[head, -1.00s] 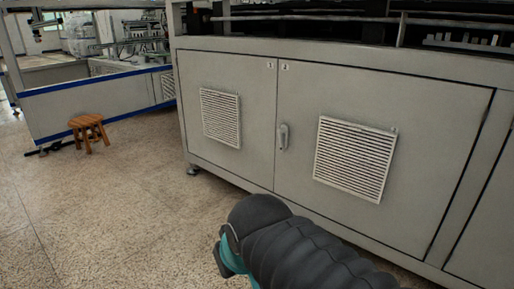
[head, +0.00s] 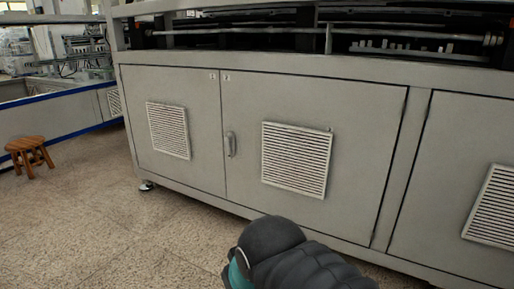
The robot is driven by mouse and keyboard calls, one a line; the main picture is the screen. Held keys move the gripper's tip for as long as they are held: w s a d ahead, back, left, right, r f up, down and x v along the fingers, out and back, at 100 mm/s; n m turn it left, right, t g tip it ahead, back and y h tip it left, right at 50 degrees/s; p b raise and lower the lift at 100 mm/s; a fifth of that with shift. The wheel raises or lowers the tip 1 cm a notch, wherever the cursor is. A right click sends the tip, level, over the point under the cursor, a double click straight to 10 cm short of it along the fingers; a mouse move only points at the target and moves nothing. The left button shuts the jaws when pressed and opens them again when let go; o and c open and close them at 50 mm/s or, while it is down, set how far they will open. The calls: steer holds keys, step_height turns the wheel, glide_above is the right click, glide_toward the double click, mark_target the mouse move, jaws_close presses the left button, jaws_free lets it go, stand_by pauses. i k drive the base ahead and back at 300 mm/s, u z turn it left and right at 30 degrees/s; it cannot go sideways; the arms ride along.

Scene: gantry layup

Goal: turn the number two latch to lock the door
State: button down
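A grey cabinet holds two adjoining doors with small number labels at their top corners. The number two door (head: 360,140) is the wider one on the right and looks closed. Its small light-grey latch (head: 230,145) sits at the door's left edge, near the seam, and looks upright. The label on this door (head: 227,77) is too small to read surely. My gripper is not in view; only a dark, ribbed part of my arm shows at the bottom, below and right of the latch and apart from the cabinet.
The number one door (head: 205,110) is at the left and has a vent (head: 168,130). Another vent (head: 296,160) is right of the latch. A wooden stool (head: 29,155) stands at the far left. The speckled floor (head: 130,235) before the cabinet is clear.

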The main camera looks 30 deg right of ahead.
mark_target(229, 137)
steer(key=z, duration=0.1)
steer(key=i, duration=0.95)
steer(key=u, duration=0.4)
